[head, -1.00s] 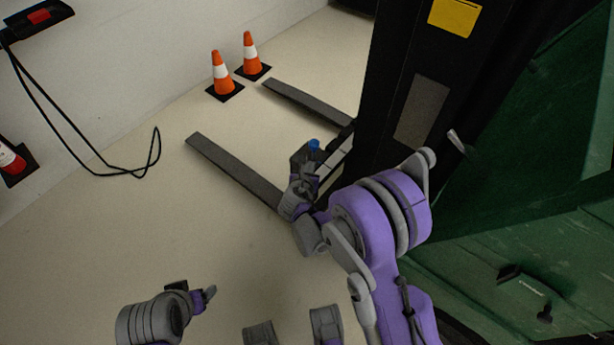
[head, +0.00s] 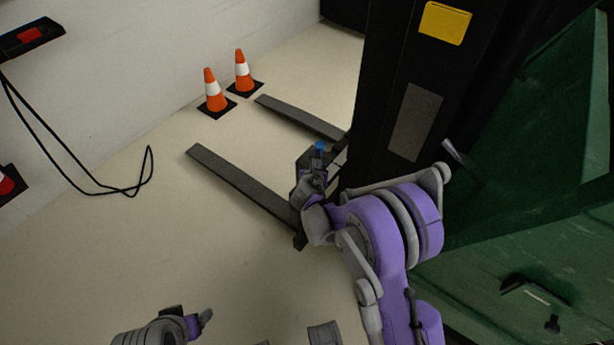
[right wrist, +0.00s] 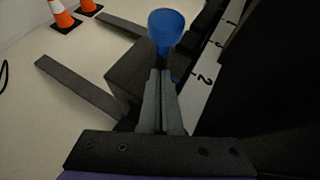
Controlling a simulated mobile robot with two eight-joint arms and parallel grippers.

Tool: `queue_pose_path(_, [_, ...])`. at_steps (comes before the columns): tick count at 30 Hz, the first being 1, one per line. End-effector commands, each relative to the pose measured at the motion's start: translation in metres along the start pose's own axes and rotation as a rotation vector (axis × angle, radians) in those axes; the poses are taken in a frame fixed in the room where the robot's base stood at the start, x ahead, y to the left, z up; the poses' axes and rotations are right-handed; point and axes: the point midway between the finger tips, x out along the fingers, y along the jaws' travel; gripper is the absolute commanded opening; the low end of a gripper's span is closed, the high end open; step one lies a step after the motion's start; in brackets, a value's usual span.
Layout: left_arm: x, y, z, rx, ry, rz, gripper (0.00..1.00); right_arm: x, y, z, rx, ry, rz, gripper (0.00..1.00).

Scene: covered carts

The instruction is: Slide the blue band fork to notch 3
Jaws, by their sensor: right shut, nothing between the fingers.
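Two dark forks stick out from the black mast of a lift truck; in the head view the near fork (head: 240,182) lies left of the far fork (head: 300,118). A blue knob (head: 320,147) stands by the mast at the near fork's root and shows large in the right wrist view (right wrist: 166,28). My right gripper (right wrist: 160,74) is shut and empty, its tips just below the knob's head. I cannot make out notch 3. My left gripper (head: 202,321) is low at left, its jaws unclear.
Two orange cones (head: 213,92) stand on the floor beyond the forks. A black cable (head: 85,165) hangs at the left wall. A green cart or bin (head: 520,240) is at right.

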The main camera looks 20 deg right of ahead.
Motion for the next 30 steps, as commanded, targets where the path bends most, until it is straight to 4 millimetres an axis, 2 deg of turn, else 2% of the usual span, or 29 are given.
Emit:
queue_pose_path(1, [0.006, 0.0, 0.002, 0.0, -0.002, 0.0, 0.71, 0.017, -0.012, 0.009, -0.005, -0.007, -0.012, 0.0])
queue_pose_path(3, [0.01, 0.0, 0.003, 0.0, -0.004, 0.0, 0.71, 0.029, -0.02, 0.017, -0.006, -0.007, -0.012, 0.0])
queue_pose_path(12, [0.022, 0.0, 0.006, 0.0, -0.007, 0.0, 0.71, 0.066, -0.042, 0.04, -0.007, -0.006, -0.009, 0.0])
queue_pose_path(18, [0.024, 0.0, 0.007, 0.0, -0.008, 0.0, 0.71, 0.072, -0.045, 0.044, -0.005, -0.005, -0.007, 0.0])
queue_pose_path(30, [0.023, 0.0, 0.006, 0.0, -0.008, 0.0, 0.71, 0.069, -0.044, 0.043, -0.004, -0.003, -0.005, 0.0])
